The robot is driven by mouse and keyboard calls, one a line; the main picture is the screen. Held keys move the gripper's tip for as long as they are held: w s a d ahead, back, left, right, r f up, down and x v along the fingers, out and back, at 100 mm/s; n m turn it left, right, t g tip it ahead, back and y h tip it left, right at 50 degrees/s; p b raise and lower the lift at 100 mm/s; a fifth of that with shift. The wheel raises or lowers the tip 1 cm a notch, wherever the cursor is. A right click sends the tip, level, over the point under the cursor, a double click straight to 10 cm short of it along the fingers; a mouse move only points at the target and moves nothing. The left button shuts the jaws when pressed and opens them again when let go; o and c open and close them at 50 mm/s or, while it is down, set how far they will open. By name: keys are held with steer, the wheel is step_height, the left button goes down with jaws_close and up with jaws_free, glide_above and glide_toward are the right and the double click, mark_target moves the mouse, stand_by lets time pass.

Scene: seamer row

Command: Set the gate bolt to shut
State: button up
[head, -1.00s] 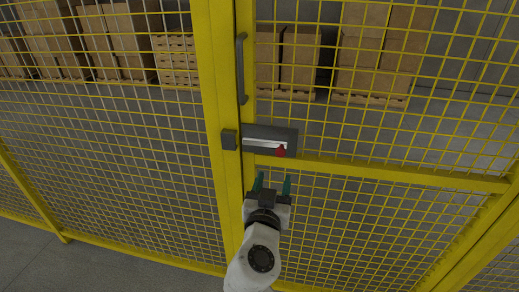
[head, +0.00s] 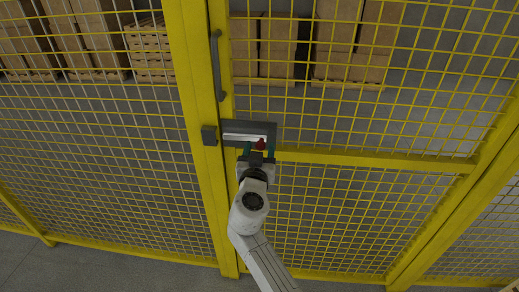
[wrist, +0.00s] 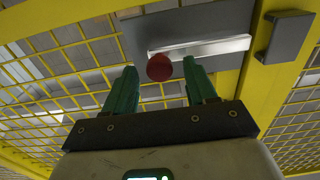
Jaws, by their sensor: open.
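The gate bolt is a silver bar (head: 240,137) on a dark grey plate (head: 250,126), with a red knob (head: 261,143) at its right end. The knob (wrist: 159,68) and bar (wrist: 205,46) also show in the wrist view. A dark keeper block (head: 209,135) sits on the yellow post left of the plate; it is at the upper right in the wrist view (wrist: 284,38). The bar's end stops short of the block, with a small gap. My gripper (head: 260,151) is open just below the knob. In the wrist view the knob appears between the green fingertips (wrist: 160,72); contact cannot be told.
A grey vertical handle (head: 217,66) is on the gate above the bolt. Yellow mesh and a crossbar (head: 370,159) surround the plate. Cartons on pallets (head: 345,45) stand behind the fence.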

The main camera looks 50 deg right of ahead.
jaws_close()
stand_by(0.4)
